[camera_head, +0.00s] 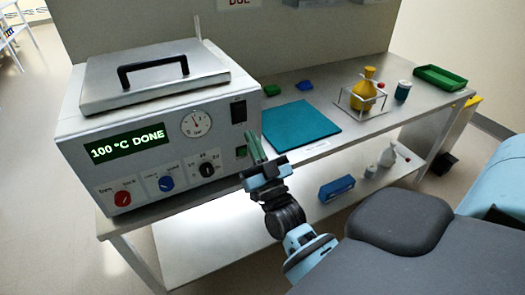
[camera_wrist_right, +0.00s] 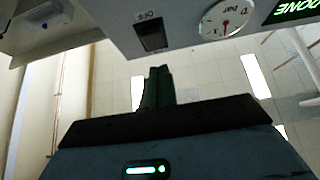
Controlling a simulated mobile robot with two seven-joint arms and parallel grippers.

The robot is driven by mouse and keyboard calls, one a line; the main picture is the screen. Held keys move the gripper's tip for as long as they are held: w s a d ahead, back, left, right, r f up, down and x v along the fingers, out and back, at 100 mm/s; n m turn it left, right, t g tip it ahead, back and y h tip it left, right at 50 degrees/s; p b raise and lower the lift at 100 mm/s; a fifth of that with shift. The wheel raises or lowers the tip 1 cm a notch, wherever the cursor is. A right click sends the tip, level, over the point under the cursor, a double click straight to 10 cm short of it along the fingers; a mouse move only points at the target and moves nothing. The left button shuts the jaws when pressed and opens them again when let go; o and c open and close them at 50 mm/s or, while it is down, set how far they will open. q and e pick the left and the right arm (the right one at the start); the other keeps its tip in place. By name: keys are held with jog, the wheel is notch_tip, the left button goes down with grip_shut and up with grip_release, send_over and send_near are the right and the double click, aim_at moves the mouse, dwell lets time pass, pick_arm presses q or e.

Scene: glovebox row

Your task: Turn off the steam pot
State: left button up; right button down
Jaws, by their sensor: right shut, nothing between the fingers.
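The steam pot (camera_head: 160,125) is a grey box with a flat metal lid (camera_head: 150,75) and a black handle at the left end of the bench. Its green display (camera_head: 127,146) reads "100 °C DONE". The front carries a dial gauge (camera_head: 196,124), a red knob, a blue knob and a black knob. A dark rocker switch (camera_head: 239,111) is at the front's upper right; it also shows in the wrist view (camera_wrist_right: 151,37). My right gripper (camera_head: 256,148) is shut and empty, its fingertips in front of the panel below the switch, apparently apart from it. My left gripper is out of view.
A blue box (camera_head: 337,188) stands on the lower shelf.

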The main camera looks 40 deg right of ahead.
aim_at(239, 120)
jog(key=shift+w+d+f, duration=0.1)
jog(key=shift+w+d, duration=0.05)
jog(key=shift+w, duration=0.55)
jog(key=shift+w+d+f, duration=0.1)
jog(key=shift+w+d, duration=0.1)
jog(key=shift+w, duration=0.5)
jog(key=shift+w+d+f, duration=0.1)
jog(key=shift+w+d, duration=0.05)
jog(key=shift+w, duration=0.55)
